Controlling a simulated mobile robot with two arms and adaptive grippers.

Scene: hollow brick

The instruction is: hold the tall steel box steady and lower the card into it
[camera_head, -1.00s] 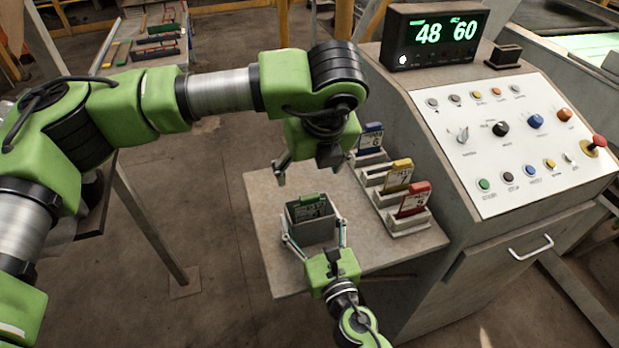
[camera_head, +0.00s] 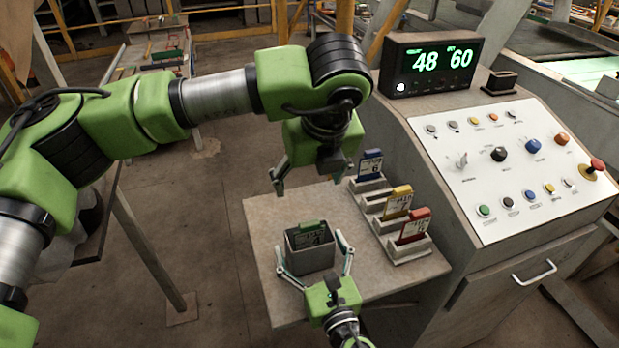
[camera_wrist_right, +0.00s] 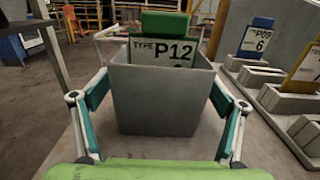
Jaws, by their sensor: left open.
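The tall steel box (camera_head: 311,261) stands upright on the grey shelf. The card (camera_head: 308,239), with a green top edge, is inside it; its top part stands above the rim and reads "TYPE P12" in the right wrist view (camera_wrist_right: 165,46). The box's front wall (camera_wrist_right: 155,105) hides the card's lower part. My left gripper (camera_head: 309,180) is open and empty, above and behind the box, clear of the card.
Blue (camera_head: 370,165), yellow (camera_head: 397,202) and red (camera_head: 415,226) cards stand in slotted holders right of the box. The sloped control panel (camera_head: 515,165) and a display reading 48 and 60 (camera_head: 432,65) are beyond. The shelf's left edge (camera_head: 256,262) is close to the box.

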